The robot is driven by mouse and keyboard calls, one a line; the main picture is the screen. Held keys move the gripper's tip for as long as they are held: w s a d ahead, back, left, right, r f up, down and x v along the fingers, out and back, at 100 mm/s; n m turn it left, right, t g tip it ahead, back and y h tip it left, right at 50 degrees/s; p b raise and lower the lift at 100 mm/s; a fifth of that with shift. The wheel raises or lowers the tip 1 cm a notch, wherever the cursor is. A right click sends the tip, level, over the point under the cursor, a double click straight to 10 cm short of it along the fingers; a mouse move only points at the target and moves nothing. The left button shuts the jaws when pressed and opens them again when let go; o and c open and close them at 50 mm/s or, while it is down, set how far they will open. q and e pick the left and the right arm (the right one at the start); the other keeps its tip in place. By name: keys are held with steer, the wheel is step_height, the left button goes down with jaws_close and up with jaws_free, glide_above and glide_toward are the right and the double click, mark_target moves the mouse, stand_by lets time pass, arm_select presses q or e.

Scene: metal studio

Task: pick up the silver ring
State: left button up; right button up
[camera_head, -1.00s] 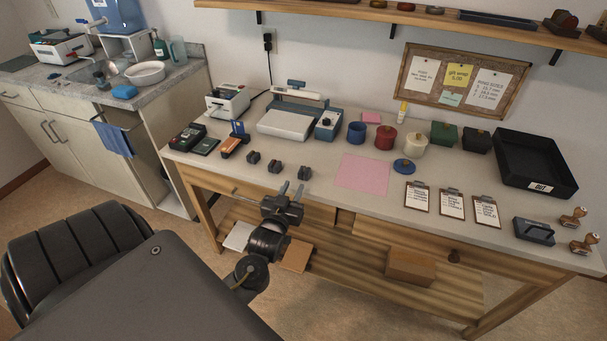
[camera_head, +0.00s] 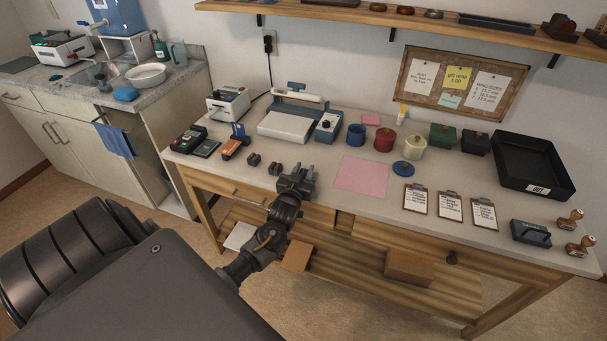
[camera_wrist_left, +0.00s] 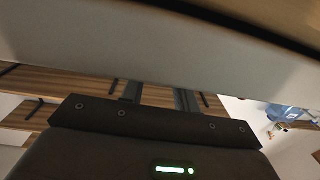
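I cannot make out the silver ring in either view. Two small dark blocks or boxes, the left one (camera_head: 254,159) and the middle one (camera_head: 275,168), stand near the front edge of the workbench (camera_head: 225,177) in the head view. My left gripper (camera_head: 304,172) is at that front edge, just right of them, and hides the spot where a third block stood. In the left wrist view its two dark fingers (camera_wrist_left: 158,96) stand apart with nothing seen between them. My right gripper is not in view.
A pink sheet (camera_head: 362,174) lies right of my left gripper. Clipboards (camera_head: 449,207) and a black tray (camera_head: 510,178) lie farther right.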

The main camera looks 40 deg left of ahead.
arm_select(q)
steer(key=shift+w, duration=0.2)
jaws_close()
stand_by(0.3)
steer(key=shift+r, duration=0.6)
steer(key=s+d+r+b, duration=0.1)
steer(key=s+d+r, duration=0.5)
steer(key=s+r, duration=0.6)
steer(key=shift+s, duration=0.35)
